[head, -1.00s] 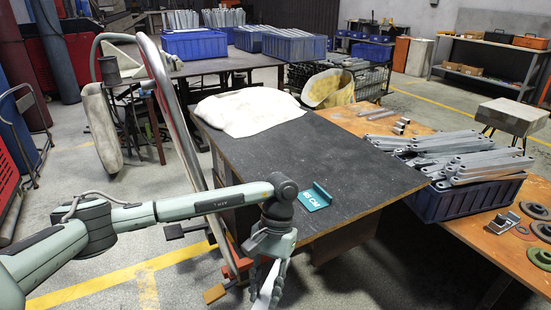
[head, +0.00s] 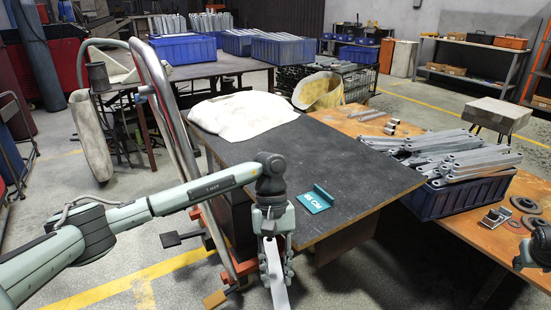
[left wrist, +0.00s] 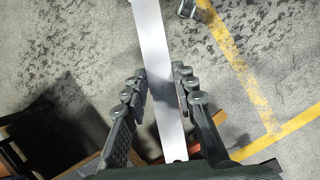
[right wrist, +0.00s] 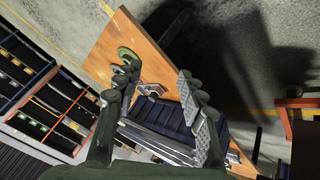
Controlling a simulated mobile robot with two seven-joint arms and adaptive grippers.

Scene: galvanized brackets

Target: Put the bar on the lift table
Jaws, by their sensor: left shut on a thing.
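The bar (head: 277,284), pale grey, long and flat, is held in my left gripper (head: 272,262) and hangs downward in the head view. In the left wrist view the bar (left wrist: 156,60) runs between the shut fingers (left wrist: 158,84), over the floor. The lift table (head: 285,155) has a dark flat top and a tubular handle at its left. My left gripper is just in front of its near left edge, the bar off the top. My right gripper (right wrist: 157,72) is open and empty; in the head view it is partly cut off at the right edge.
A teal angled marker (head: 314,200) and a white cloth (head: 244,112) lie on the lift table. An orange-brown bench (head: 480,233) at the right bears a blue crate (head: 447,202) of metal bars, with brackets and discs nearby. The dark top's middle is clear.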

